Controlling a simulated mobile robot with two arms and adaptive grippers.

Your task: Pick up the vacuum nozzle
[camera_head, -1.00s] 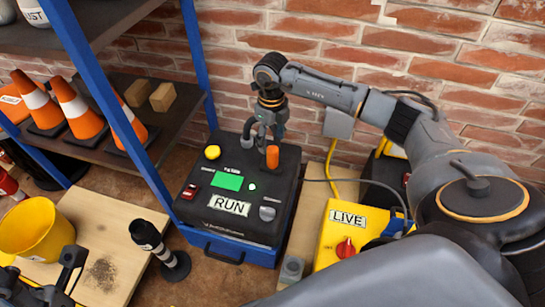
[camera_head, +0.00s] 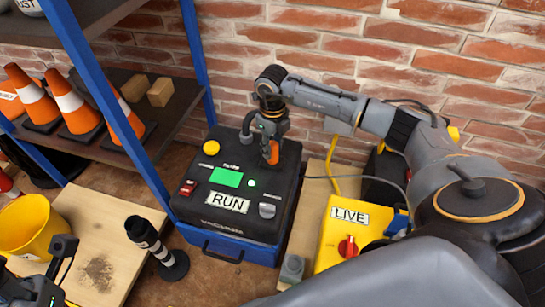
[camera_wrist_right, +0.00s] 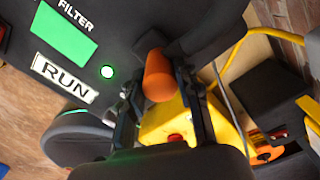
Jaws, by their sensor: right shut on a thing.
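A black cylindrical piece with white bands and a round foot (camera_head: 153,245), likely the vacuum nozzle, stands tilted in view beside the wooden board, apart from my right gripper. My right gripper (camera_head: 270,150) is over the back right of the black control unit (camera_head: 232,228). It is shut on an orange knob on that unit; the right wrist view shows the knob (camera_wrist_right: 158,76) between the two fingers. My left gripper (camera_head: 60,250) is partly in view at the lower left; its jaws are not clear.
The black unit shows a green screen and a RUN label (camera_head: 228,203). A yellow LIVE box (camera_head: 340,235) with a red knob stands to its right. A yellow bucket (camera_head: 30,228) and a wooden board (camera_head: 115,235) are at left. A blue-framed shelf holds cones (camera_head: 75,105).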

